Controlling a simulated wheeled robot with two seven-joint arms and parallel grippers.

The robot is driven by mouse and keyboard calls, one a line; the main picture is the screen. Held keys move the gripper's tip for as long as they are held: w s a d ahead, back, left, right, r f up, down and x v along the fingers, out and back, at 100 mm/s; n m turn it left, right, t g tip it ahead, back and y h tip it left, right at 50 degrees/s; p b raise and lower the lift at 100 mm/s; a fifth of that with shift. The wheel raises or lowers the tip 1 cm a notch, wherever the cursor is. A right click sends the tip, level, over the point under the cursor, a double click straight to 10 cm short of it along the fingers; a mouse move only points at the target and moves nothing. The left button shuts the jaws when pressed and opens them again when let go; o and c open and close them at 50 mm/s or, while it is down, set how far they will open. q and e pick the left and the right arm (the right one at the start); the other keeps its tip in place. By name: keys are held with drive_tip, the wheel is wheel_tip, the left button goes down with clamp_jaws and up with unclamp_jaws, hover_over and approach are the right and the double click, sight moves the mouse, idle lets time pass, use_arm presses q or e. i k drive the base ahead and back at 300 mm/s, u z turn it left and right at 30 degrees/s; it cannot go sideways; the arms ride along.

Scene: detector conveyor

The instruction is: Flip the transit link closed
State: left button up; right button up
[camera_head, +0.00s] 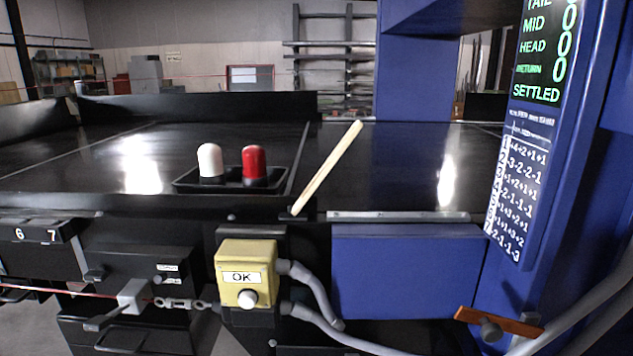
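No part carries a readable transit link label, so I cannot tell for certain which one it is. A long pale bar (327,168) slants up and to the right from the front edge of the black conveyor bed (395,165). Its lower end is near the seam in the bed; whether it is hinged there is unclear. Neither of my grippers is in view.
A black tray (216,187) on the bed holds a white capsule (210,161) and a red capsule (254,164). A yellow OK box (246,274) with grey hoses is on the front. A blue post (570,150) bears a display reading SETTLED. The bed right of the bar is clear.

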sight(493, 326)
drive_tip(key=z, duration=1.6)
drive_tip(key=k, duration=0.65)
drive_tip(key=u, duration=1.4)
